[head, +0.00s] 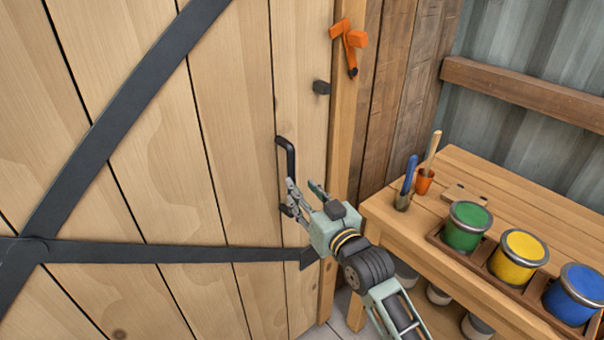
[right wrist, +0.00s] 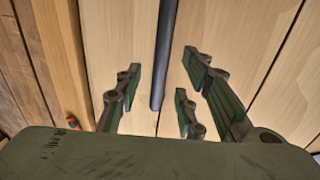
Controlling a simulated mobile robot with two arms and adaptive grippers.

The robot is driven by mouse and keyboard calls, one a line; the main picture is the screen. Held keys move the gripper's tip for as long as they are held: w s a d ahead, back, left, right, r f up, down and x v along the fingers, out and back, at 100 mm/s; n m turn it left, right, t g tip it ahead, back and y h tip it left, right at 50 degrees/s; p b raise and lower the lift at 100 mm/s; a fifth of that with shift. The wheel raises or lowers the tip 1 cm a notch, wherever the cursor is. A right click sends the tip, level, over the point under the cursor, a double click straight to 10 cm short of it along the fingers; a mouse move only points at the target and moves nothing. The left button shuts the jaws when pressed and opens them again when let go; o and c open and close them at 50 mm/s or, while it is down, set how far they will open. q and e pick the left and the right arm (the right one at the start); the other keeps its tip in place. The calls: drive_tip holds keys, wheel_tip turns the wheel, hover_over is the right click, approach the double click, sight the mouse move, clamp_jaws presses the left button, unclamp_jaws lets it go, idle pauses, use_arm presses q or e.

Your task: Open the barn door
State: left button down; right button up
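The barn door (head: 190,150) is light wooden planks with dark metal straps. It fills the left and middle of the head view, and its planks show in the right wrist view (right wrist: 230,30). A dark vertical handle (head: 288,150) is fixed near the door's right edge. My right gripper (head: 300,198) is at the handle's lower part. In the right wrist view, the handle (right wrist: 164,60) runs between the spread fingers (right wrist: 160,98), with gaps on both sides. The right gripper is open around it. My left gripper is not in view.
A wooden workbench (head: 480,180) stands close on the right, bearing green (head: 466,228), yellow (head: 518,256) and blue (head: 574,294) paint cans.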

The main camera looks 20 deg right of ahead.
drive_tip(key=w+a+p, duration=0.1)
drive_tip(key=w, duration=0.5)
drive_tip(key=shift+w, duration=0.4)
drive_tip(key=shift+f, duration=0.1)
clamp_jaws()
